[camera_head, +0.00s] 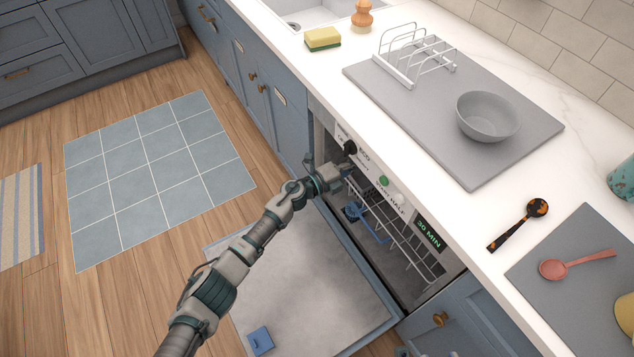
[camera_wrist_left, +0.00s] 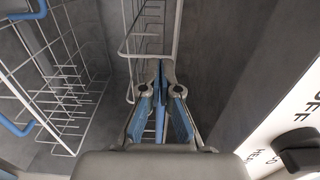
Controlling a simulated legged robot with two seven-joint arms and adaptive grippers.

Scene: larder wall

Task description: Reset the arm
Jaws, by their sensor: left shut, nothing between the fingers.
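My left gripper (camera_head: 346,168) reaches into the upper part of the open dishwasher (camera_head: 428,292), just below its control panel (camera_head: 385,182). In the left wrist view my left gripper (camera_wrist_left: 160,75) is shut and empty, with its fingers in front of a white wire rack (camera_wrist_left: 125,52). I cannot tell whether the fingertips touch the rack. The dishwasher door (camera_head: 310,285) is folded down under my left arm. My right gripper is not in view.
The counter above holds a grey mat (camera_head: 400,100) with a white dish rack (camera_head: 412,60) and a grey bowl (camera_head: 487,116). A dark spoon (camera_head: 515,228), a pink spoon (camera_head: 575,263) and a yellow sponge (camera_head: 322,38) lie nearby.

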